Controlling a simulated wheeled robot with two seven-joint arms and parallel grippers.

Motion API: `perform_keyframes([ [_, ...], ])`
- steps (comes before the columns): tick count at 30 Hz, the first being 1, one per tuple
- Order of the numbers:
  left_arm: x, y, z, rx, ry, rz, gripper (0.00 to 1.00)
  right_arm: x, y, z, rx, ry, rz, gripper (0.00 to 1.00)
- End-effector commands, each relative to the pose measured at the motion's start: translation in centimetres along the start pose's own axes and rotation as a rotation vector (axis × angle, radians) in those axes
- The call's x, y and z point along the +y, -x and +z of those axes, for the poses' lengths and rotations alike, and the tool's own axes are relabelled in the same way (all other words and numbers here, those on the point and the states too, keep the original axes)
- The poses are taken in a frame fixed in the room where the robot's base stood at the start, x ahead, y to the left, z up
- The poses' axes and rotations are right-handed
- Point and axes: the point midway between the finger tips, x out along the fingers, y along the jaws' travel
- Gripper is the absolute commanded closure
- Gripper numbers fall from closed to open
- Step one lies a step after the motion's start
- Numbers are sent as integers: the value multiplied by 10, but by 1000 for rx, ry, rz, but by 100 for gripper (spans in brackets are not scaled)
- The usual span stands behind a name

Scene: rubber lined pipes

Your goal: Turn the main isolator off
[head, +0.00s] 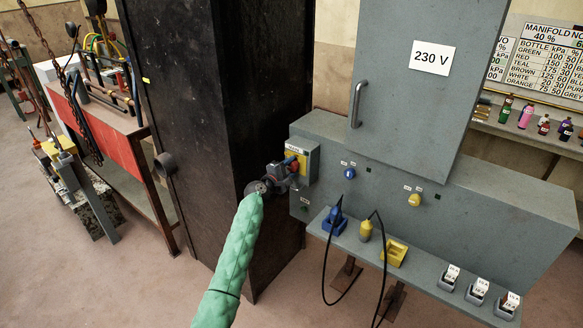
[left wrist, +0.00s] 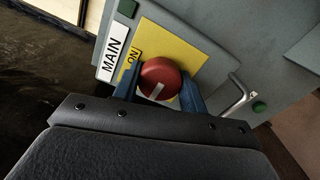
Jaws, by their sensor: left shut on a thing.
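The main isolator is a red round knob (left wrist: 157,76) on a yellow plate (left wrist: 185,48) marked ON, beside a white MAIN label (left wrist: 116,53). In the head view the yellow plate (head: 303,155) sits on a small grey box at the left end of the grey cabinet. My left gripper (head: 291,168) reaches it from the front left, its arm in a green sleeve. In the left wrist view its two blue fingers are shut on the knob, one on each side. A pale slanted mark shows on the knob's face. My right gripper is not in view.
A tall black cabinet (head: 218,100) stands close left of the isolator. A 230 V cabinet (head: 411,85) with a door handle (head: 357,104) rises to the right. Blue (head: 336,220) and yellow (head: 366,230) plugs with hanging cables rest on the ledge below.

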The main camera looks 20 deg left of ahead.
Motion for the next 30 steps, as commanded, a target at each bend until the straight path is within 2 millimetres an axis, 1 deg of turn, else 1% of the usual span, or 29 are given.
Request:
perform_keyframes([
  [10,0,1,-2,2,3,1,81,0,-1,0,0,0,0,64],
  [11,0,1,-2,2,3,1,56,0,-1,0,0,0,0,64],
  [12,0,1,-2,2,3,0,48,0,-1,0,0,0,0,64],
  [14,0,1,-2,2,3,0,36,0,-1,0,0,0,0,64],
  [23,0,1,-1,1,2,0,36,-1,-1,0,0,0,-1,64],
  [27,-2,11,-1,0,2,0,36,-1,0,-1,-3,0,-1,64],
  [29,-2,19,-1,0,2,0,36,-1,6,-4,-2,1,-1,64],
  [30,-3,25,-1,1,1,-1,36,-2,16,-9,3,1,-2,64],
])
